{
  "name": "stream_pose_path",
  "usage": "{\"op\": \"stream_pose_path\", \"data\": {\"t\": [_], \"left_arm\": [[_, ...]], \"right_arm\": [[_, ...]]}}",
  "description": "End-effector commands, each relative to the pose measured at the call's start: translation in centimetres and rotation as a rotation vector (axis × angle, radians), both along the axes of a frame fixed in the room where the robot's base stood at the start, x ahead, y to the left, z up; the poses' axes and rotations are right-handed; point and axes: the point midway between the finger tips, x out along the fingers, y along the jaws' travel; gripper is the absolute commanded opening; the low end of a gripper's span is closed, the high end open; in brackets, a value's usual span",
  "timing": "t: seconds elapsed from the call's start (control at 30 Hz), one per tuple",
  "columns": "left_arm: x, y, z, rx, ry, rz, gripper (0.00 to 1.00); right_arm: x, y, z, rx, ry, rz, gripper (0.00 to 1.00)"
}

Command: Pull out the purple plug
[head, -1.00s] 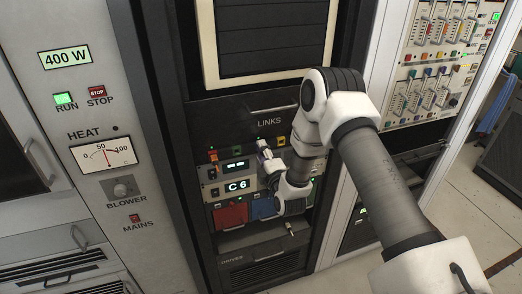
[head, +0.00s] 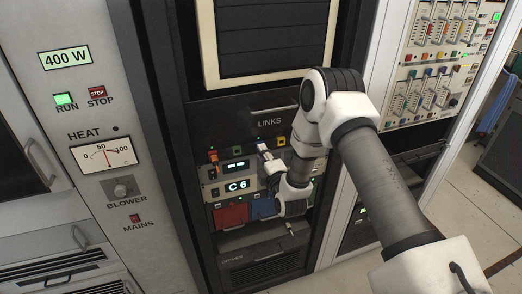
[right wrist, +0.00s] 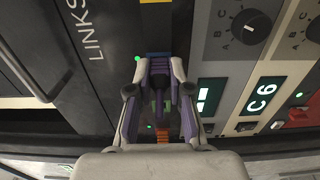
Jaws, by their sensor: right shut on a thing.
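The purple plug (right wrist: 160,68) is in the right wrist view, between the two pale fingertips of my right gripper (right wrist: 159,70). The gripper is shut on it at the links panel. I cannot tell whether the plug still sits in its socket, because its far end is hidden. In the head view my right gripper (head: 264,150) is at the panel's upper row, below the word LINKS, and the purple plug cannot be made out there. My left gripper is not in view.
An orange plug (right wrist: 163,137) and a blue part (right wrist: 157,55) lie in line with the gripper. The C 6 display (head: 237,186) and red (head: 231,215) and blue blocks are close below. A handle (head: 274,108) sticks out above the panel.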

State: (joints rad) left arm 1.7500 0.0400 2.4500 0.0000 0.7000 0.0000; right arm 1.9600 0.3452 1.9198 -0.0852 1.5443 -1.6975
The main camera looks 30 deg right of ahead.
Motion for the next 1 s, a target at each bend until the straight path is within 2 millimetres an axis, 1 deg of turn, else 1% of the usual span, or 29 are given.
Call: {"op": "stream_pose_path", "data": {"t": [1.0], "left_arm": [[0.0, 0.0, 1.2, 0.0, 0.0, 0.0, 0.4]], "right_arm": [[-4.1, 1.0, -0.1, 0.001, 0.005, 0.0, 0.0]]}}
